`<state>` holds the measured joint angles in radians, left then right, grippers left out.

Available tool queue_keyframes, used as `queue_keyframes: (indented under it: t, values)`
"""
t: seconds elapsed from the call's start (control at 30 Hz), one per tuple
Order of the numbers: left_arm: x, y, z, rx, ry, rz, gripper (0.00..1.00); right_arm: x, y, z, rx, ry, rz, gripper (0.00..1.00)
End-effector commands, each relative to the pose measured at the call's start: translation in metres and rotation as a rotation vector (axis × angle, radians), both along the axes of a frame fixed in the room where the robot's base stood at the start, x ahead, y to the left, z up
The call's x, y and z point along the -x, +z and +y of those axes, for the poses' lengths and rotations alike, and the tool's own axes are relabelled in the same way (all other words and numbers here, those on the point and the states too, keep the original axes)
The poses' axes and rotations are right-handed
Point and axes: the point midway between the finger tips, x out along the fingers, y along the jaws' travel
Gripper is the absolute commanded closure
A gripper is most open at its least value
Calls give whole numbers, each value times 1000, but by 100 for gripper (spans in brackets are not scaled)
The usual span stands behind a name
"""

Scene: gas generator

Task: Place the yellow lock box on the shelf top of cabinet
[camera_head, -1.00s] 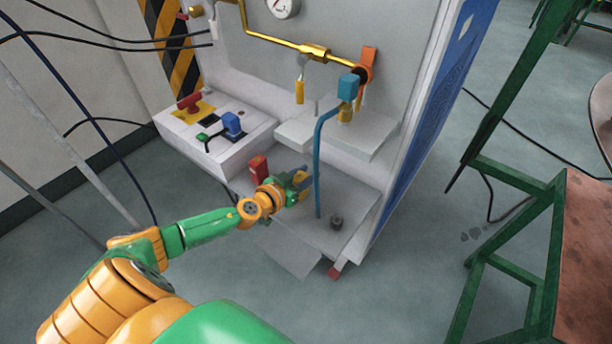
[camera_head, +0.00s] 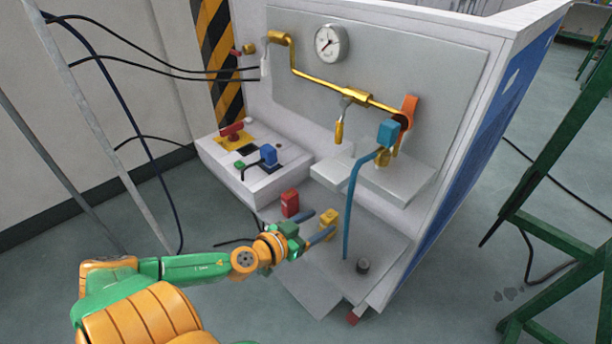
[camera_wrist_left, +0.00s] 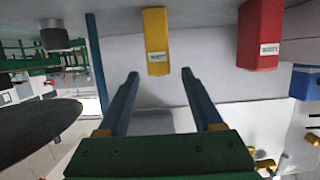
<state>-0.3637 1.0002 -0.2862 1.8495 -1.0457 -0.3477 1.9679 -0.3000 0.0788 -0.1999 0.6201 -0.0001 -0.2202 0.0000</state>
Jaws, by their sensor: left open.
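The yellow lock box (camera_head: 328,221) stands on the cabinet's low shelf (camera_head: 385,242), and it also shows in the left wrist view (camera_wrist_left: 156,42). My left gripper (camera_head: 323,222) is open and close to it. In the left wrist view the open fingers (camera_wrist_left: 160,74) point toward the yellow box, which appears centred ahead of the gap. The fingers do not appear closed on it. The white cabinet (camera_head: 462,120) has a higher ledge (camera_head: 405,182) above the low shelf. My right gripper is not in view.
A red box (camera_head: 290,203) stands just left of the yellow one and also shows in the left wrist view (camera_wrist_left: 260,35). A blue hose (camera_head: 350,205) and a dark knob (camera_head: 362,266) are to the right. A control box (camera_head: 255,170) is at left. A green frame (camera_head: 550,235) stands at right.

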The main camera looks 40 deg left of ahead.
Motion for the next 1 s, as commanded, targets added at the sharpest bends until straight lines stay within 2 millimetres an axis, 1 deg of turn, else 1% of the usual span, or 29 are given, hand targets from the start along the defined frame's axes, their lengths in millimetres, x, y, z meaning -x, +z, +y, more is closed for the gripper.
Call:
queue_keyframes:
  t: [0.03,0.1,0.3,0.47,0.87,0.97,1.0]
  values:
    - [8,1,0,-2,-3,4,33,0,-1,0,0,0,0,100]
    - [17,4,0,0,-4,4,33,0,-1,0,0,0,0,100]
    - [37,11,2,1,-3,1,33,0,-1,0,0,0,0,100]
    - [41,13,3,-1,-2,-1,33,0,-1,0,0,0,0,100]
    - [41,14,3,-1,6,-5,33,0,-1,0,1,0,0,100]
    - [43,19,13,-24,129,-40,33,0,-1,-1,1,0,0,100]
    - [48,19,21,-45,226,-34,33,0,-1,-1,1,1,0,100]
